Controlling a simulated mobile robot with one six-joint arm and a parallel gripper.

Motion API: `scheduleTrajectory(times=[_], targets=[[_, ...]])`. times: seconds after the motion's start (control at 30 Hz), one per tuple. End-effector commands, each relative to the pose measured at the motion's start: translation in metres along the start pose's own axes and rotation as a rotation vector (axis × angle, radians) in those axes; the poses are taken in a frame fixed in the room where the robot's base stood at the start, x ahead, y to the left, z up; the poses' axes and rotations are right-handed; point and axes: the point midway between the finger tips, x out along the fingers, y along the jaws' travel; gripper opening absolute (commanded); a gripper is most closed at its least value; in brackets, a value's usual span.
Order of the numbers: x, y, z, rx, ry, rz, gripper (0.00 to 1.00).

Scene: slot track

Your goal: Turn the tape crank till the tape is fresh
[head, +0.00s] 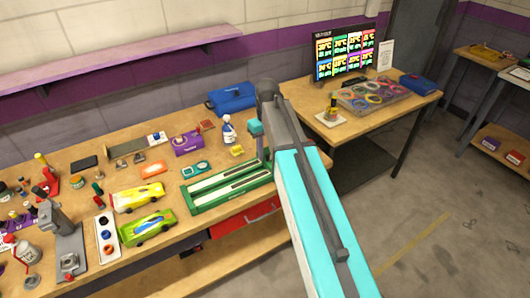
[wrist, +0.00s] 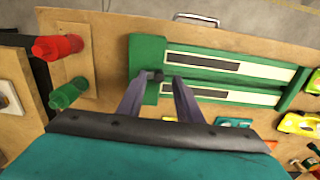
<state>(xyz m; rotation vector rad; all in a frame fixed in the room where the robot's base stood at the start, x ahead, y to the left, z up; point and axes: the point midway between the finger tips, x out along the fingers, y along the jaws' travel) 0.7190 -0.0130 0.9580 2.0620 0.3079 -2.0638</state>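The green tape board (head: 225,192) lies on the workbench, with two pale strips that have dark bands along them. It fills the upper right of the wrist view (wrist: 150,50). A small dark knob (wrist: 156,75), which looks like the crank, is at the board's end. My gripper (wrist: 160,81) is open, its two grey fingers apart and pointing at that end. The knob shows between the fingertips; I cannot tell whether they touch it. In the head view my arm hides the board's right end and the crank.
A red knob (wrist: 60,47) and a green knob (wrist: 68,93) stand on a wooden plate beside the board. Yellow and green slot cars (head: 138,197) sit left of the board. A spray bottle (head: 228,130) and purple box (head: 187,145) stand behind it.

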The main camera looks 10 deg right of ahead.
Motion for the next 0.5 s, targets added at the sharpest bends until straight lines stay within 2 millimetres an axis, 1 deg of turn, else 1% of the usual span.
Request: scheduleTrajectory(times=[0.03, 0.5], targets=[[-0.007, 0.000, 0.000, 0.000, 0.000, 0.000, 0.32], [-0.057, 0.000, 0.001, 0.000, 0.000, -0.001, 0.32]])
